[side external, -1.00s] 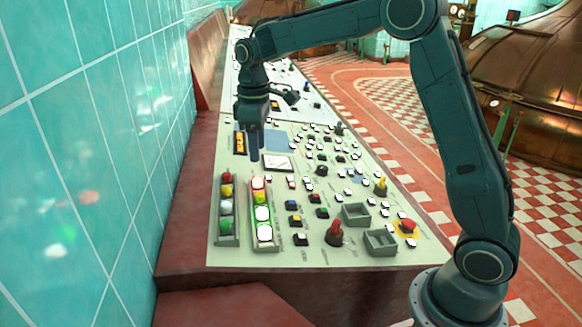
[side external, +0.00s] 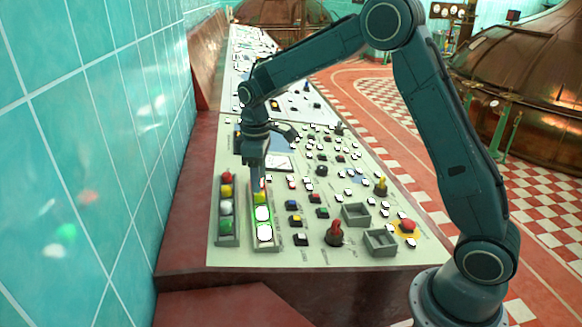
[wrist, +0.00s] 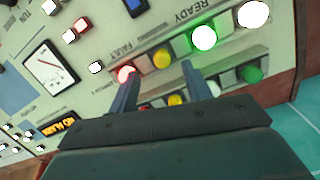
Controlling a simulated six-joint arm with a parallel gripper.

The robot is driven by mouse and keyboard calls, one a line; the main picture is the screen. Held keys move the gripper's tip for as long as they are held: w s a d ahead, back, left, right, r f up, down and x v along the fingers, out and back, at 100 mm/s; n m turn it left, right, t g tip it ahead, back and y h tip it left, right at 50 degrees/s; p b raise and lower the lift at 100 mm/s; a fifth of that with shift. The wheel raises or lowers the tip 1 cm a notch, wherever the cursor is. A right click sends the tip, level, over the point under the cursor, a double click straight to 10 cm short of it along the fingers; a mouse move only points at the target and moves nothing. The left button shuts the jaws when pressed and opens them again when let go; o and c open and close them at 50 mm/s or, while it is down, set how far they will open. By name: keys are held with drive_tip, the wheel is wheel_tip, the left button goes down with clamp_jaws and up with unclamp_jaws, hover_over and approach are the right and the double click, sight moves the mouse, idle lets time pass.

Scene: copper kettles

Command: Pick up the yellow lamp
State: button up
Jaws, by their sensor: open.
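The lit lamp strip (side external: 264,246) holds red, yellow and white-looking lamps. Its yellow lamp (wrist: 161,58) shows just beyond and between my fingertips in the wrist view; in the side view it is below my gripper (side external: 257,184). My gripper (wrist: 157,71) is open and empty, with one finger beside the red lit lamp (wrist: 126,73). A second yellow lamp (side external: 226,191), unlit, sits in the left strip (side external: 227,240) between red and white lamps; it also shows between the fingers in the wrist view (wrist: 175,100). Contact cannot be told.
The sloping console carries many small buttons, a dial meter (wrist: 48,68), a red knob lever (side external: 335,235), two grey trays (side external: 356,214) and a red button on yellow (side external: 407,227). A tiled teal wall (side external: 90,150) stands to the left.

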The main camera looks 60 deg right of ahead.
drive_tip(key=shift+a+f, duration=0.2)
drive_tip(key=shift+f, duration=2.05)
drive_tip(key=c, duration=1.1)
drive_tip(key=shift+o, duration=0.2)
drive_tip(key=shift+r, duration=0.15)
wheel_tip(320, 180, up, 20)
